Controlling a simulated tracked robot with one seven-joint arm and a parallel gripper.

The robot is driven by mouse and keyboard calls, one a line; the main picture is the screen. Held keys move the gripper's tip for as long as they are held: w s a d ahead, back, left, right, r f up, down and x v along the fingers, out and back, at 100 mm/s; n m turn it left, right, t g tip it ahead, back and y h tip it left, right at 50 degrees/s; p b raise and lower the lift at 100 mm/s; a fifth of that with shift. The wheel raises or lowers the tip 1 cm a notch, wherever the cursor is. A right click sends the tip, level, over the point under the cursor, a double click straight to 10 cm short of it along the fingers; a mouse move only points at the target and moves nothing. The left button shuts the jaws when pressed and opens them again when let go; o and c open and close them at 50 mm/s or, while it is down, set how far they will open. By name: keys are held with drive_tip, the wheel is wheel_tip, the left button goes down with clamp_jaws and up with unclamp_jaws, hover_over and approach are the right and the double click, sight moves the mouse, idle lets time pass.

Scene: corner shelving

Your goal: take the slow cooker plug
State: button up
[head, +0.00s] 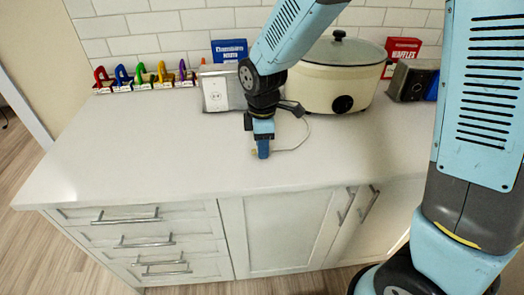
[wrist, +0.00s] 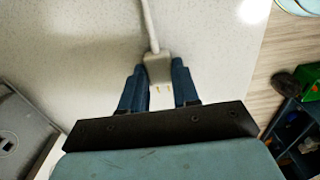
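The cream slow cooker (head: 335,75) with its lid stands at the back of the white counter. Its pale cord (head: 298,146) loops forward to my gripper (head: 263,152), which points down near the counter. The plug (wrist: 158,68) is pale, with metal prongs facing my palm in the wrist view; a bit of it shows left of the fingers in the head view (head: 254,152). My gripper's two blue fingers (wrist: 158,84) lie along both sides of the plug with no clear gap. Whether the plug still touches the counter is hard to tell.
A grey box with a white outlet (head: 216,93) stands left of the slow cooker. Several coloured items (head: 142,76) line the wall at the left. A blue box (head: 229,51), a red box (head: 400,52) and a toaster-like appliance (head: 412,80) stand behind. The front-left counter (head: 130,155) is clear.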

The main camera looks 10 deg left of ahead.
clamp_jaws()
drive_tip(key=shift+r, duration=0.15)
drive_tip(key=shift+r, duration=0.25)
wheel_tip(320, 180, up, 3)
drive_tip(key=shift+f, duration=0.2)
drive_tip(key=s+d+r, duration=0.7)
drive_tip(key=s+r, duration=0.2)
drive_tip(key=s, duration=0.2)
drive_tip(key=shift+s+d+r, duration=0.3)
drive_tip(key=shift+d+r, duration=0.05)
drive_tip(key=shift+d, duration=0.05)
